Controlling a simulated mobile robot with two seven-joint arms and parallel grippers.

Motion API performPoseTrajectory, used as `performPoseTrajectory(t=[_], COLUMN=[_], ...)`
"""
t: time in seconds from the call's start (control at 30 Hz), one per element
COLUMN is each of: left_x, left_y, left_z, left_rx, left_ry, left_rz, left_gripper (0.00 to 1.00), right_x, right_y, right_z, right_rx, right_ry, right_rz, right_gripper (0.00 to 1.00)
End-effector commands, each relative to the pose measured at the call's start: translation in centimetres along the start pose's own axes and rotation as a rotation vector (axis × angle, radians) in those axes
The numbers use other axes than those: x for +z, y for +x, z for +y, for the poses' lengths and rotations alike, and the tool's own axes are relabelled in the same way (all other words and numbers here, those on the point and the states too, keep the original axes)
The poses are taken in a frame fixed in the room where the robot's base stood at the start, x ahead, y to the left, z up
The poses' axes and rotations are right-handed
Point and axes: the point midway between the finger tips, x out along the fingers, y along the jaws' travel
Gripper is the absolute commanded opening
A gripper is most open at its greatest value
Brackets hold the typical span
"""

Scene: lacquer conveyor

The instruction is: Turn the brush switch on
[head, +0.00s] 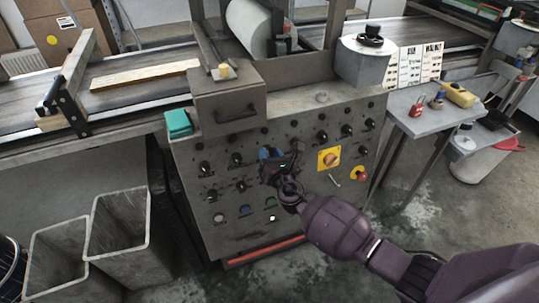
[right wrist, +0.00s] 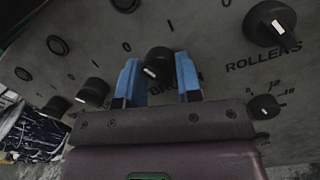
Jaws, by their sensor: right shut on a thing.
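The brush switch is a black rotary knob with a white mark (right wrist: 158,63). In the right wrist view it sits between the two blue fingers, above partly covered lettering that starts with "BR". My right gripper (right wrist: 159,72) is shut on this knob. In the head view my right gripper (head: 272,157) reaches the front of the grey control panel (head: 235,220) and hides the knob. My left gripper is not in view.
Other black knobs stand close by, such as the one by the "ROLLERS" label (right wrist: 270,22) and one at left (right wrist: 93,92). The panel also carries a yellow-backed switch (head: 329,158) and a red button (head: 361,175). Grey bins (head: 120,225) stand at left.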

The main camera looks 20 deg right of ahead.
Motion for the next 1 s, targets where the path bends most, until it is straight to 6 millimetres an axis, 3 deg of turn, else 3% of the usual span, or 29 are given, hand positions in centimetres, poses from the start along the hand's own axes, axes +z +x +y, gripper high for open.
performPoseTrajectory(t=[0.5,1.0], left_x=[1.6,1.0], left_y=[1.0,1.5], left_z=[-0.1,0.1], left_rx=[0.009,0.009], left_ry=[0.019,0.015], left_rz=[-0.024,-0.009], left_gripper=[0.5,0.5], right_x=[-0.4,-0.1], right_y=[-0.1,0.0], right_z=[0.1,0.3], right_rx=[-0.082,-0.142], right_ry=[0.464,0.817], right_rz=[-0.024,-0.047], right_gripper=[0.09,0.09])
